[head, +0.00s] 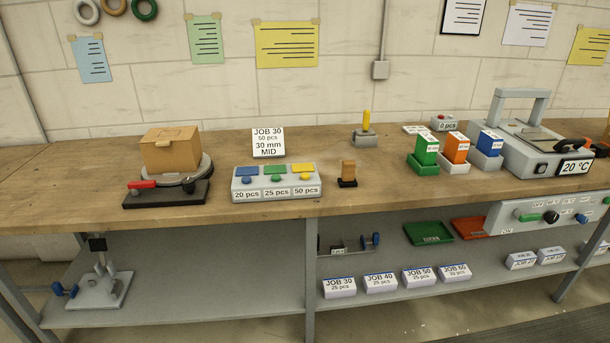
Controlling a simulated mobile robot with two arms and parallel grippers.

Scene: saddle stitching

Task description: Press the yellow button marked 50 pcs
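A grey button box (277,183) sits near the front of the wooden bench, left of the picture's middle. It has a blue, a green and a yellow button in a row. The yellow button (302,168) is at the right end, above the label "50 pcs" (306,191). The blue one (246,171) is above "20 pcs" and the green one (275,169) above "25 pcs". Nothing covers the yellow button. Neither of my grippers is in view.
A sign (268,142) reading "JOB 30, 50 pcs, 30 mm, MID" stands behind the box. A cardboard box (170,150) on a round scale-like plate is left of it. A small brown block on a black base (348,174) stands to its right. The bench front edge is close.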

